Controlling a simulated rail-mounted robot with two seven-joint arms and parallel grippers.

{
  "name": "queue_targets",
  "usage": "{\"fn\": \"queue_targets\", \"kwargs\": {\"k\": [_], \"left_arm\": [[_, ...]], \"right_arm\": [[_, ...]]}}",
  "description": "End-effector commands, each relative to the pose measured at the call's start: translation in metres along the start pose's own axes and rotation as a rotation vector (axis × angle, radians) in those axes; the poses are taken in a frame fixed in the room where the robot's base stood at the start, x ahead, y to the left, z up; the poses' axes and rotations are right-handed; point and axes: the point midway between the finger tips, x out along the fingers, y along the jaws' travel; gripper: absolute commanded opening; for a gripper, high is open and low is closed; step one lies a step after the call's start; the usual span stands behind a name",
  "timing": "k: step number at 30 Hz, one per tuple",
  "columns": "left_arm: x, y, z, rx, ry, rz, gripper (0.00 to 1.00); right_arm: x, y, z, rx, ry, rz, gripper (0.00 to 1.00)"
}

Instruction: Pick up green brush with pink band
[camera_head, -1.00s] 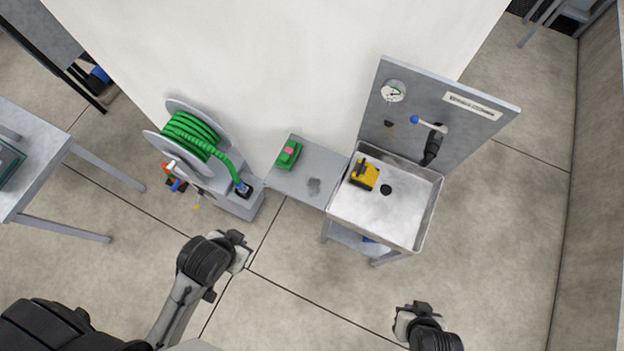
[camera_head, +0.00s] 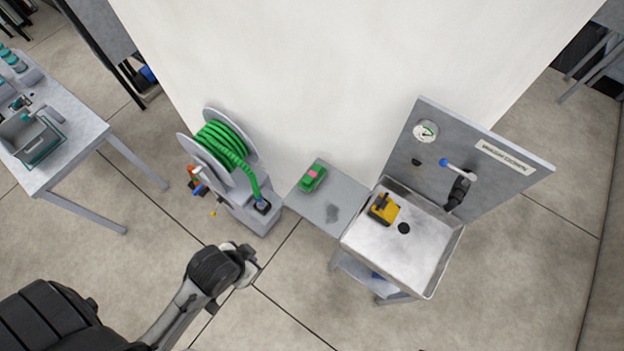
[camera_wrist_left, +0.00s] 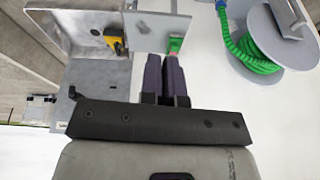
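The green brush (camera_head: 312,179) with a pink band lies on a grey side shelf (camera_head: 346,196) left of the sink. In the left wrist view the green brush (camera_wrist_left: 175,45) shows just beyond the fingertips, partly hidden by them. My left gripper (camera_head: 250,262) is in front of and below the shelf, apart from the brush. In the wrist view the dark fingers of my left gripper (camera_wrist_left: 164,56) lie side by side, with nothing seen between them. My right gripper is out of view.
A metal sink (camera_head: 385,243) holds a yellow brush (camera_head: 384,209); its back panel (camera_head: 470,150) carries a gauge and tap. A hose reel (camera_head: 222,146) with green hose stands left of the shelf. A table (camera_head: 75,150) is at far left. Open floor lies in front.

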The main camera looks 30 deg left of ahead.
Motion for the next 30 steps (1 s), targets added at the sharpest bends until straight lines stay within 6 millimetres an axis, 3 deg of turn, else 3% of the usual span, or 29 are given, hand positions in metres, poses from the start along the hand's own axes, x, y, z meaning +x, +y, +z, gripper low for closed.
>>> {"fn": "queue_targets", "kwargs": {"k": [2,30], "left_arm": [[0.0,0.0004,0.0,-0.001,0.0,0.001,0.12],[0.0001,0.0006,0.0002,-0.002,-0.001,0.002,0.99]], "right_arm": [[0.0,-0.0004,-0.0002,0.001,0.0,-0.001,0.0],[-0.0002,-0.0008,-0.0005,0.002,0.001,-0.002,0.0]]}}
